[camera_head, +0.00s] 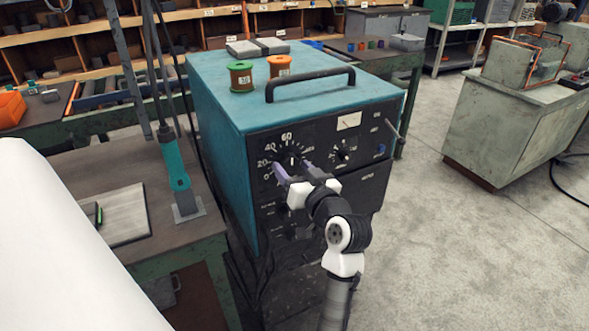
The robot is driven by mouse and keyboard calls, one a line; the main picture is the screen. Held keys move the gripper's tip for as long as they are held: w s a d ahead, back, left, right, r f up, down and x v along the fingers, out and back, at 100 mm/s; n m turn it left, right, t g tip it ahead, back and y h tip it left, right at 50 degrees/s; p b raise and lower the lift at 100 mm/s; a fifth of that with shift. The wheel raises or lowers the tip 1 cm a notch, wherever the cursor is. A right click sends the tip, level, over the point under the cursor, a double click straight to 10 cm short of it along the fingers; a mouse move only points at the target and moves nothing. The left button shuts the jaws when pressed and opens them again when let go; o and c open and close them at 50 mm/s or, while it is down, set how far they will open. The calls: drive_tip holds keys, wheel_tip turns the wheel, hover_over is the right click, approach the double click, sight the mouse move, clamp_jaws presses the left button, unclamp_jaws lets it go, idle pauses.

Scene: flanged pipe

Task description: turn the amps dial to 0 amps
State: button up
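The amps dial (293,161) is a dark round knob on the black front panel of a teal welding machine (217,111). White numbers run around it, with 0, 20 and 40 at its left and 60 near its top. A pale mark on the knob points roughly up, near 60. My gripper (292,169) is in front of the panel at the dial. Its two fingers are apart, one on each side of the knob. I cannot tell whether either finger touches it. The lower part of the dial is hidden by my gripper.
A smaller knob (341,155) sits right of the dial. A green spool (241,77) and an orange spool (279,67) stand on the machine, behind its black handle (310,82). A workbench (141,190) is close at left.

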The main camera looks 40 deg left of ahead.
drive_tip(key=c, duration=1)
drive_tip(key=shift+o, duration=0.2)
drive_tip(key=shift+f+n+b, duration=0.1)
drive_tip(key=shift+n+b, duration=0.2)
drive_tip(key=shift+b, duration=0.05)
drive_tip(key=n+b, duration=0.1)
drive_tip(key=b, duration=0.1)
drive_tip(key=n+b, duration=0.1)
drive_tip(key=n, duration=0.1)
drive_tip(key=shift+w+d+f+n+b, duration=0.1)
drive_tip(key=shift+f+n+b, duration=0.05)
drive_tip(key=shift+n+b, duration=0.2)
drive_tip(key=n+b, duration=0.6)
drive_tip(key=shift+w, duration=0.1)
drive_tip(key=n+b, duration=0.3)
drive_tip(key=n, duration=0.1)
drive_tip(key=n+b, duration=0.1)
drive_tip(key=b, duration=0.1)
drive_tip(key=n+b, duration=0.1)
drive_tip(key=n, duration=0.1)
drive_tip(key=shift+r+n+b, duration=0.2)
drive_tip(key=shift+n+b, duration=0.05)
drive_tip(key=shift+b, duration=0.1)
drive_tip(key=n+b, duration=0.1)
drive_tip(key=n, duration=0.1)
drive_tip(key=n+b, duration=0.1)
drive_tip(key=n, duration=0.1)
drive_tip(key=n+b, duration=0.2)
drive_tip(key=shift+r, duration=0.25)
